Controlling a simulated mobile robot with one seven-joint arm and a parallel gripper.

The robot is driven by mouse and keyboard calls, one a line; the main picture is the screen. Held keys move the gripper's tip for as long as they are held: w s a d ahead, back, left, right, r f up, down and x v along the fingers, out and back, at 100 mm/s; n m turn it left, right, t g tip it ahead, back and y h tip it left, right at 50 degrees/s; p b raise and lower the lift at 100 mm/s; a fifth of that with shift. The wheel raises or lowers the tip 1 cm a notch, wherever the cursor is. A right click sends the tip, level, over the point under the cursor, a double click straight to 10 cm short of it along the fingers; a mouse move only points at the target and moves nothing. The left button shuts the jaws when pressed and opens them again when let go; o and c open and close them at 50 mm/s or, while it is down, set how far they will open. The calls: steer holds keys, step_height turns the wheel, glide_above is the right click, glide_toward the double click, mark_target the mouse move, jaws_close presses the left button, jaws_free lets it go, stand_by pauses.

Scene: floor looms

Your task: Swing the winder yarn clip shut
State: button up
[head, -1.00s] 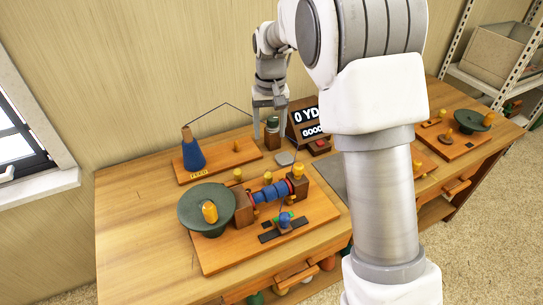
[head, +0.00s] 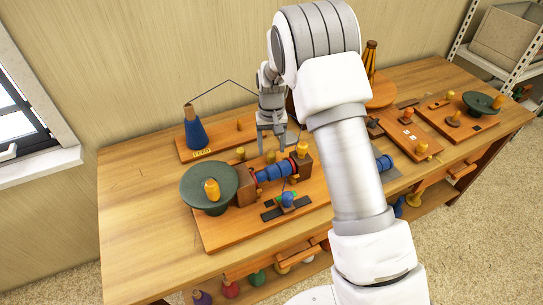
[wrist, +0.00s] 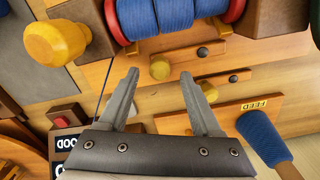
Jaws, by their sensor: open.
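The winder (head: 214,231) is a wooden board with a dark green wheel (head: 196,183) and a blue yarn spool (head: 273,172) between wooden blocks. The spool also shows at the top of the wrist view (wrist: 175,14). Just behind it are a wooden bar with a dark pivot (wrist: 203,52) and a yellow knob (wrist: 160,68); I cannot tell surely whether this is the yarn clip. My gripper (head: 271,148) is open and empty, behind the spool. In the wrist view its fingertips (wrist: 160,75) straddle the line to the yellow knob; contact cannot be told.
The blue feed cone (head: 194,134) stands on its board at the back left, with a thin strand rising from it. A large yellow knob (wrist: 56,42) tops the winder near my gripper. Other boards with pegs (head: 468,118) fill the right. The left table end is clear.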

mark_target(272, 153)
steer(key=shift+f, duration=2.15)
steer(key=shift+c, duration=0.3)
jaws_close()
